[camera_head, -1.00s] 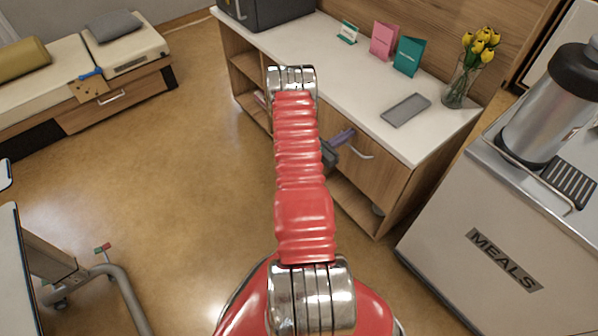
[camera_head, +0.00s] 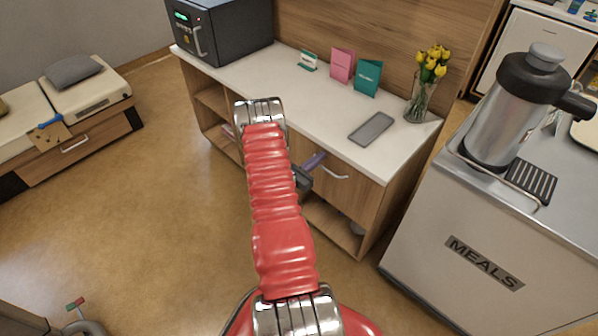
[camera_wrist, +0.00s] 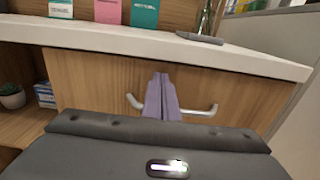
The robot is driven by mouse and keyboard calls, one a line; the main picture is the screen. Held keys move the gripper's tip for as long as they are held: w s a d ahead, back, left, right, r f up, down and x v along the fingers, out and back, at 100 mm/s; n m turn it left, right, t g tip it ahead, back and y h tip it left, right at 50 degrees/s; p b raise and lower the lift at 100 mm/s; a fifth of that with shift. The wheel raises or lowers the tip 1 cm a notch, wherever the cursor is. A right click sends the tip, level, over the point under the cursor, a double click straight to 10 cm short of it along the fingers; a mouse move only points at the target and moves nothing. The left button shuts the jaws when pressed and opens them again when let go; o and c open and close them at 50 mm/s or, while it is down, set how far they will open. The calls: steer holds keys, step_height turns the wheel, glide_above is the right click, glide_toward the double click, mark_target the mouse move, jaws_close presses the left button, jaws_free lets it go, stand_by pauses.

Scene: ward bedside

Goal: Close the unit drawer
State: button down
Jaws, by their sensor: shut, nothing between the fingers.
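The unit (camera_head: 300,108) is a low wooden cabinet with a white top. Its drawer (camera_head: 357,196) has a wood front and a curved silver handle (camera_head: 336,177); the drawer front also shows in the wrist view (camera_wrist: 235,85). The front looks nearly flush below the top's edge, but I cannot tell whether a small gap is left. My gripper (camera_head: 316,159) has purple fingers, shut and empty. In the wrist view its fingers (camera_wrist: 161,78) point at the drawer front and cover the middle of the handle. I cannot tell whether they touch it.
A phone-like grey slab (camera_head: 371,128), cards (camera_head: 342,65) and a tulip vase (camera_head: 423,92) stand on the unit. A steel meals cart (camera_head: 470,230) with an urn (camera_head: 515,110) is close on the right. A bed (camera_head: 75,125) is at the left. Floor between is clear.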

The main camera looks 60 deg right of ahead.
steer(key=v, duration=1.3)
steer(key=shift+w+a, duration=0.15)
steer(key=shift+a, duration=0.15)
steer(key=shift+f, duration=0.15)
